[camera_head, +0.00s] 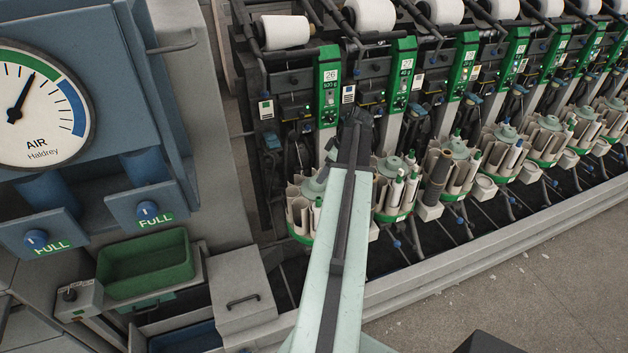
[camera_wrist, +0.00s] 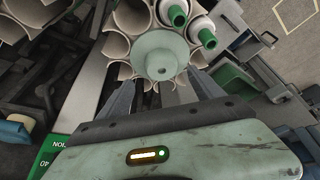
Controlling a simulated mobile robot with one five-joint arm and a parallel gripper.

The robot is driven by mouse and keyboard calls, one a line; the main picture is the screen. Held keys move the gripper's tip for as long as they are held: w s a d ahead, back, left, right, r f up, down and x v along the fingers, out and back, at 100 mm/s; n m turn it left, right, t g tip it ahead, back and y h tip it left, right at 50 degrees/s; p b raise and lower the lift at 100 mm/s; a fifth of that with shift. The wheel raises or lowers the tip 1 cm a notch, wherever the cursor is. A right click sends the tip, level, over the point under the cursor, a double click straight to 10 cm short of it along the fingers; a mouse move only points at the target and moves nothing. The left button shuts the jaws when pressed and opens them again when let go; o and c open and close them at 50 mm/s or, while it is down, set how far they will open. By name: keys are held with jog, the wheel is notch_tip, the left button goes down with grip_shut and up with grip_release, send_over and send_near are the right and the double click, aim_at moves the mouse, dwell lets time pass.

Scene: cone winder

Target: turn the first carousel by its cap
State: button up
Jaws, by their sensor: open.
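In the wrist view a round pale green cap (camera_wrist: 160,54) with a dark centre hole tops a carousel of cream, curved-walled pockets (camera_wrist: 128,18). Two green-tipped bobbins (camera_wrist: 207,38) stand in pockets beside the cap. My gripper (camera_wrist: 163,84) is open and empty, its two fingers spread near the cap's lower edge; contact cannot be told. In the head view the leftmost carousel (camera_head: 299,226) is partly hidden by my arm. The second carousel (camera_head: 393,207) also holds green-tipped bobbins and resembles the one in the wrist view. My gripper's fingers are hidden in the head view.
More carousels (camera_head: 503,153) line the machine to the right, below green panels (camera_head: 403,75). A pressure gauge (camera_head: 35,105), a green bin (camera_head: 147,264) and a grey box (camera_head: 240,290) stand left. The floor (camera_head: 520,290) at lower right is largely clear.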

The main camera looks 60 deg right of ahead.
jog(key=b+x, duration=0.6)
jog(key=x, duration=0.2)
jog(key=shift+a+r+b, duration=0.1)
jog(key=shift+a+b, duration=0.05)
jog(key=shift+b, duration=0.2)
jog(key=shift+w+r, duration=0.1)
grip_shut()
jog(key=shift+w, duration=0.1)
